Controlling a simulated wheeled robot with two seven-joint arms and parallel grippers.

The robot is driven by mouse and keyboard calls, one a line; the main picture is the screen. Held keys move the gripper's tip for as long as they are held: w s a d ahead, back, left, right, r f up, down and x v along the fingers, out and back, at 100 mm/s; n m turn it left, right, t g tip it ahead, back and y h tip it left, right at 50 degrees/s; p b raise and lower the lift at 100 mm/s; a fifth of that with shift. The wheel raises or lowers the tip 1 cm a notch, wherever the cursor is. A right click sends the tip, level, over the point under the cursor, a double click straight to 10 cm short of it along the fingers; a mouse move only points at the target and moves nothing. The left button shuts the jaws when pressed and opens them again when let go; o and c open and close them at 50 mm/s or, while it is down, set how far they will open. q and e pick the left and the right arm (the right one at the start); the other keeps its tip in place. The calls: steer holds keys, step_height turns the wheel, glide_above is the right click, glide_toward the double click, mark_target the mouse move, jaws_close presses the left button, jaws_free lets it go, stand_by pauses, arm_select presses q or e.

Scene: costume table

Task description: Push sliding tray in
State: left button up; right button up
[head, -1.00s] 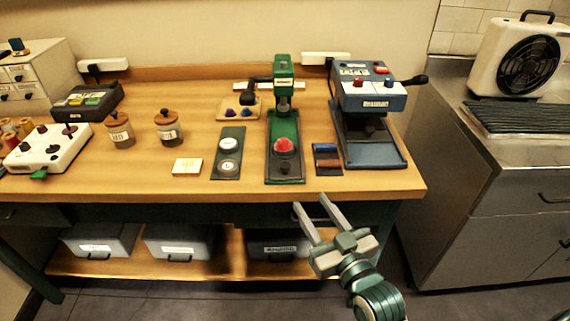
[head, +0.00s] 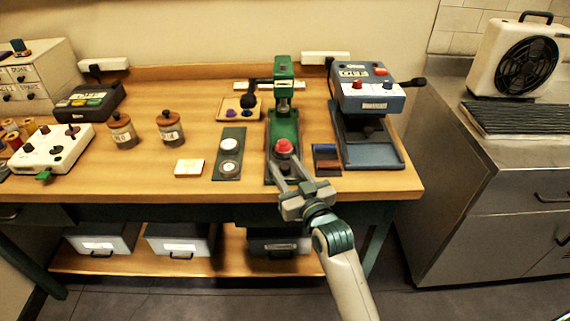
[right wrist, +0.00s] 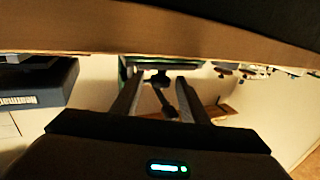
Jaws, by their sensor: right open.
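The sliding tray (head: 270,176) is the dark flat piece at the front of the green press (head: 284,115), near the table's front edge. A red domed piece (head: 283,147) sits on it under the press head. My right gripper (head: 287,168) is open, with its two fingers pointing away from me over the tray's front end, just in front of the red piece. The fingers partly hide the tray front. In the right wrist view a dark knob-like part (right wrist: 158,77) shows between the fingertips; contact cannot be told. My left gripper is not in view.
A blue press (head: 370,105) stands right of the green one, with a small blue and brown block (head: 326,160) between them. A plate with two white discs (head: 229,155) lies to the left. Jars and a white control box (head: 48,150) stand farther left.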

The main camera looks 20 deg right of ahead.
steer(key=shift+w, duration=0.45)
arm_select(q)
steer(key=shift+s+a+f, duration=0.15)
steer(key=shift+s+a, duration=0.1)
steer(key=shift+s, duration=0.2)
